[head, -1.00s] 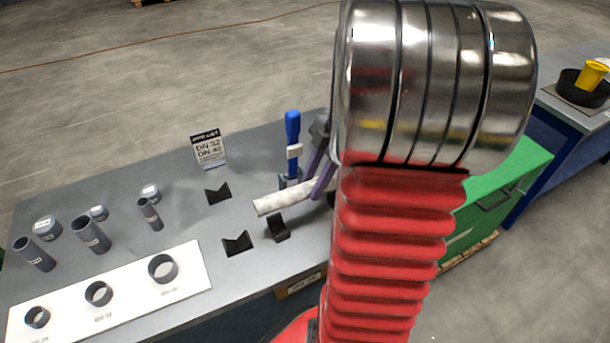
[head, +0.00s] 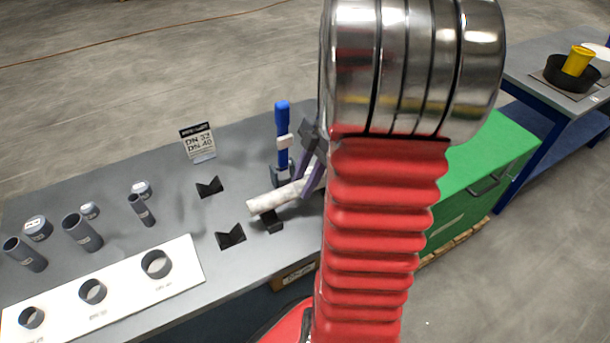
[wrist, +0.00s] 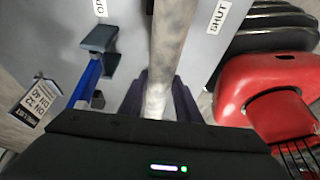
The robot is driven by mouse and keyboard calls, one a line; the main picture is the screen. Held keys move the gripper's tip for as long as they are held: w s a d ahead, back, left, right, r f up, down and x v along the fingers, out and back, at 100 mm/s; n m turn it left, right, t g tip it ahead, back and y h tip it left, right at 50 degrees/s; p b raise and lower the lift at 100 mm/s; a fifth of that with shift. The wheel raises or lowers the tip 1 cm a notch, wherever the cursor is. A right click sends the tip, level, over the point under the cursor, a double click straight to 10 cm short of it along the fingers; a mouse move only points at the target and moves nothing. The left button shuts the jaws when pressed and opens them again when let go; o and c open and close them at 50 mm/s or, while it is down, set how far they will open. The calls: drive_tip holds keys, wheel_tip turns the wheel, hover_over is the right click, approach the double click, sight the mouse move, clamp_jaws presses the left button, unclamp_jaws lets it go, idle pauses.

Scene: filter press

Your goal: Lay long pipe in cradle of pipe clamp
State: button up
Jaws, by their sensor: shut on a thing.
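A long, mottled whitish pipe (head: 270,201) is held in my gripper (head: 309,178), its purple fingers shut around it. The pipe's free end points left in the head view. The pipe (wrist: 170,45) runs up the middle of the wrist view, between the fingers (wrist: 160,95). The pipe clamp (head: 283,174) has an upright blue handle and stands behind the pipe; its blue handle (wrist: 86,80) also shows in the wrist view. A dark support block (head: 272,222) is just under the pipe near its free end; I cannot tell whether they touch. My arm hides the pipe's other end.
Two black V-blocks (head: 209,187) (head: 231,237) stand on the grey bench left of the pipe. Grey pipe pieces (head: 82,232) and a white board (head: 120,288) with rings are farther left. A sign (head: 198,143) stands at the back. A green cabinet (head: 490,165) is at right.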

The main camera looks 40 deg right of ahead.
drive_tip(key=shift+f, duration=2.55)
drive_tip(key=o, duration=1.2)
drive_tip(key=v, duration=1.3)
drive_tip(key=shift+d+r, duration=0.15)
drive_tip(key=shift+r, duration=0.1)
